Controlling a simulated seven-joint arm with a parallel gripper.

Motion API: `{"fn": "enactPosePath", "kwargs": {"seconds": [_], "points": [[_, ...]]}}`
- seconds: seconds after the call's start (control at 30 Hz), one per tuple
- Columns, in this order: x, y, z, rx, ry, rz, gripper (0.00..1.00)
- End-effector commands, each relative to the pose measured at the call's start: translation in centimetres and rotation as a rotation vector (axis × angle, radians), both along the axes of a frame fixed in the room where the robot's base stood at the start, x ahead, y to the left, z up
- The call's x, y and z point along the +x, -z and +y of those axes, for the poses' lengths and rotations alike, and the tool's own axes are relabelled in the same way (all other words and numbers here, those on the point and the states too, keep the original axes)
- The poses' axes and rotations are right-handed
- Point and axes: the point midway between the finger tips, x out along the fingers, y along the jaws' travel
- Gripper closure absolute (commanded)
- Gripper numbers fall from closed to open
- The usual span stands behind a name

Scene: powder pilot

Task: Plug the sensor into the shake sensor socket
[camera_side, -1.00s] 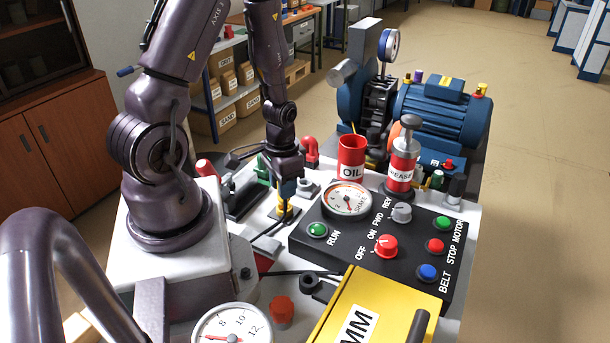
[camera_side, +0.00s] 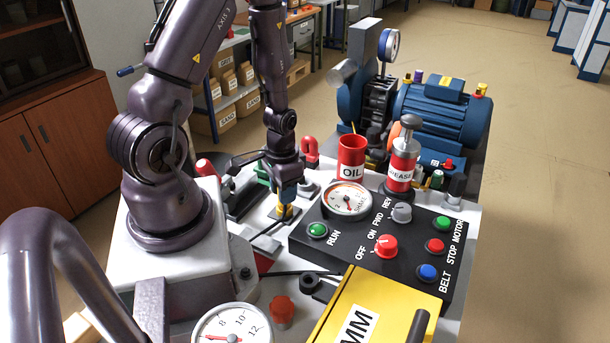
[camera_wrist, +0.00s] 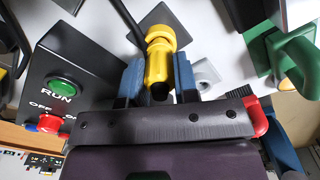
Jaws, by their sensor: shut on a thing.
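My gripper (camera_side: 286,192) points down over the white bench top, left of the black control panel. In the wrist view its two blue fingers (camera_wrist: 158,78) are shut on the yellow sensor (camera_wrist: 160,52), one on each side of its body. In the side view the sensor is mostly hidden by the fingers. Below the gripper lies a small dark square plate (camera_side: 286,212), which also shows beyond the sensor's end in the wrist view (camera_wrist: 176,18); it seems to be the socket's base. I cannot tell whether the sensor sits in the socket.
The black control panel (camera_side: 350,249) with its knobs and SHAKE gauge (camera_side: 346,199) stands close to the right. A red OIL cup (camera_side: 352,157) and GREASE pot (camera_side: 402,165) stand behind it. Green clamp-like parts (camera_wrist: 290,50) are nearby. A yellow box (camera_side: 370,309) is in front.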

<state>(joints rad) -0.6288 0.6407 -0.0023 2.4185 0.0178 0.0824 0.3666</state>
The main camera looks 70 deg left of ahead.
Motion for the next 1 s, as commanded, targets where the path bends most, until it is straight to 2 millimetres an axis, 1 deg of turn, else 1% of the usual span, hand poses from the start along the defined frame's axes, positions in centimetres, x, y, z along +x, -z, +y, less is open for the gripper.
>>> {"fn": "enactPosePath", "kwargs": {"seconds": [0.57, 0.6, 0.67, 0.7, 0.9, 0.97, 1.0], "points": [[-0.01, 0.87, -0.01, 0.000, 0.000, 0.001, 1.00], [0.00, 0.86, 0.00, 0.000, 0.000, 0.000, 0.65], [0.00, 0.84, 0.00, 0.000, 0.000, 0.000, 0.51], [0.00, 0.84, 0.00, 0.000, 0.000, 0.000, 0.42], [0.00, 0.83, 0.00, 0.000, 0.000, 0.000, 0.42], [0.00, 0.83, 0.00, 0.000, 0.000, 0.000, 0.56], [0.00, 0.83, 0.00, 0.000, 0.000, 0.000, 0.57]]}}
